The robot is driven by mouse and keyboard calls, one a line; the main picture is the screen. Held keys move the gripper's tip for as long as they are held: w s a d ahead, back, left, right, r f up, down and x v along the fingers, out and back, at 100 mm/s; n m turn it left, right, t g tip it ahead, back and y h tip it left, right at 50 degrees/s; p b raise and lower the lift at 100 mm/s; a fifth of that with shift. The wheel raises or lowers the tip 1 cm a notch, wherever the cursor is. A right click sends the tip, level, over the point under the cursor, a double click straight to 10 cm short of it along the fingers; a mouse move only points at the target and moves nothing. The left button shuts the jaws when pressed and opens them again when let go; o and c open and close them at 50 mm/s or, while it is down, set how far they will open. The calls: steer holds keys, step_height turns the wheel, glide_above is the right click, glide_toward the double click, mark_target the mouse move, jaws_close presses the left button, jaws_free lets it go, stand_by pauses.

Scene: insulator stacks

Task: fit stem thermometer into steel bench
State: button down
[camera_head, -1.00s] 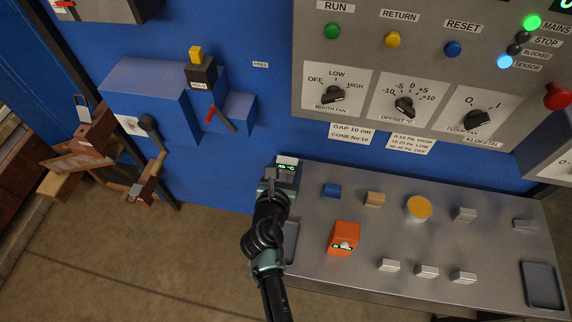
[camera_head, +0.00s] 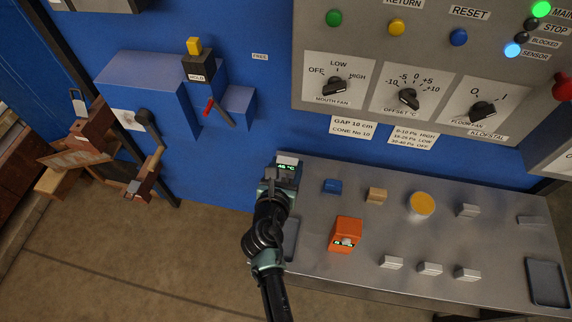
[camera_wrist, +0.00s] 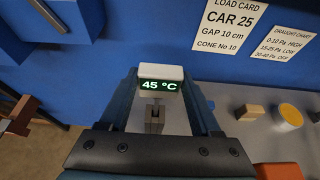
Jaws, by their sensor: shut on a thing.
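The stem thermometer (camera_head: 287,166) shows as a small pale-topped block with a lit green display at my gripper's end. In the wrist view its display (camera_wrist: 160,86) reads 45 °C. My gripper (camera_head: 281,176) is shut on it; the fingers also show in the wrist view (camera_wrist: 163,108) on both sides. The steel bench (camera_head: 390,228) lies to the right of my gripper, which is over the bench's far left corner. The stem's lower end is hidden, and I cannot tell whether it touches the bench.
On the bench are an orange block with a display (camera_head: 345,235), a blue block (camera_head: 332,186), a tan block (camera_head: 376,195), an orange-topped round jar (camera_head: 421,204), several grey blocks and a dark tray (camera_head: 547,281). A blue wall with a control panel (camera_head: 400,85) stands behind.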

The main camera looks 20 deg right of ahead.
mark_target(287, 178)
steer(key=shift+f+b, duration=2.7)
steer(key=shift+f, duration=0.7)
jaws_free()
steer(key=shift+r, duration=0.1)
steer(key=v, duration=1.3)
steer(key=shift+p, duration=0.4)
steer(key=shift+w, duration=0.1)
steer(key=w+a+r+m+t+y, duration=0.15)
steer(key=w+r+m+t, duration=0.35)
steer(key=r, duration=0.6)
steer(key=w+a+r+m, duration=0.2)
steer(key=r+m, duration=0.5)
steer(key=r, duration=0.5)
steer(key=w+a+r+m+t+y, duration=0.1)
steer(key=w+r+m+t, duration=0.3)
steer(key=r, duration=0.7)
steer(key=s+a+r+m+t+y, duration=0.1)
steer(key=s+r+m, duration=0.3)
steer(key=r, duration=0.5)
steer(key=s+a+r+m+t+y, duration=0.2)
steer(key=s+r+m+t, duration=0.1)
steer(key=r, duration=0.6)
steer(key=s+a+r+m+t+y, duration=0.2)
steer(key=s+r+m, duration=0.4)
steer(key=r, duration=0.4)
steer(key=shift+s+r+t, duration=0.1)
steer(key=shift+s+t, duration=0.25)
steer(key=shift+t, duration=0.25)
